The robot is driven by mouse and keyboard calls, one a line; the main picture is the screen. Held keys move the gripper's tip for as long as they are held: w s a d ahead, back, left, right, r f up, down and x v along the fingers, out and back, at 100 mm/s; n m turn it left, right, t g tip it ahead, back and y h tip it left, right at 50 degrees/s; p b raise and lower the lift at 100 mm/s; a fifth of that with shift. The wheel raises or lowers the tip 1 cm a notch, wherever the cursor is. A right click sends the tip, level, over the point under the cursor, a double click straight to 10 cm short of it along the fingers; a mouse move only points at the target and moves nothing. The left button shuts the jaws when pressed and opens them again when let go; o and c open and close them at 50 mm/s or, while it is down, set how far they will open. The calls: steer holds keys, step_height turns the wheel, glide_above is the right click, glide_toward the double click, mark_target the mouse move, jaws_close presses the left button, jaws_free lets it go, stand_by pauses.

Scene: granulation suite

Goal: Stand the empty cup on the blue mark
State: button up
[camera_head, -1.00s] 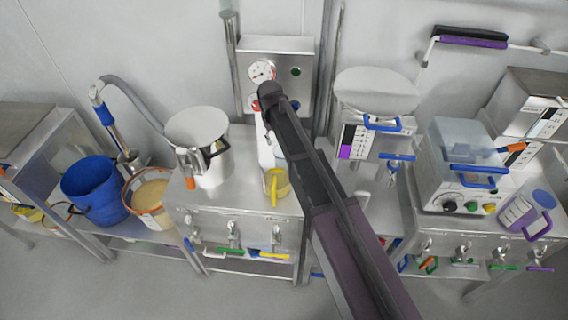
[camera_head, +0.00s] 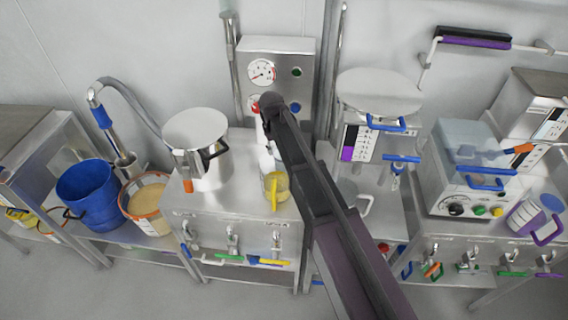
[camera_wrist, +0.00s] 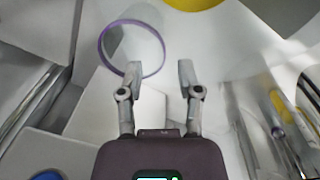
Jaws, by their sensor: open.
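A clear cup with a purple rim (camera_wrist: 107,50) shows at the upper left of the wrist view. It looks empty, and its lower part is hard to make out. My gripper (camera_wrist: 160,72) is open, with nothing between its fingers. In the picture its left fingertip meets the lower right of the rim; I cannot tell whether they touch. In the head view my arm hides most of the gripper, and I cannot make out this cup there. A blue patch (camera_wrist: 47,175) is cut off at the wrist view's lower left edge; I cannot tell whether it is the blue mark.
A yellow cup (camera_head: 276,187) stands on the middle steel counter (camera_head: 235,205), left of my arm. A steel pot (camera_head: 198,145) stands farther left. A gauge panel (camera_head: 275,75) rises behind. Blue and cream buckets (camera_head: 89,195) (camera_head: 147,205) stand left; machines (camera_head: 465,180) stand right.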

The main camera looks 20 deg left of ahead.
steer(key=shift+f, duration=0.15)
step_height(320, 180, down, 5)
steer(key=b, duration=0.5)
steer(key=shift+w, duration=0.1)
stand_by(0.5)
jaws_close()
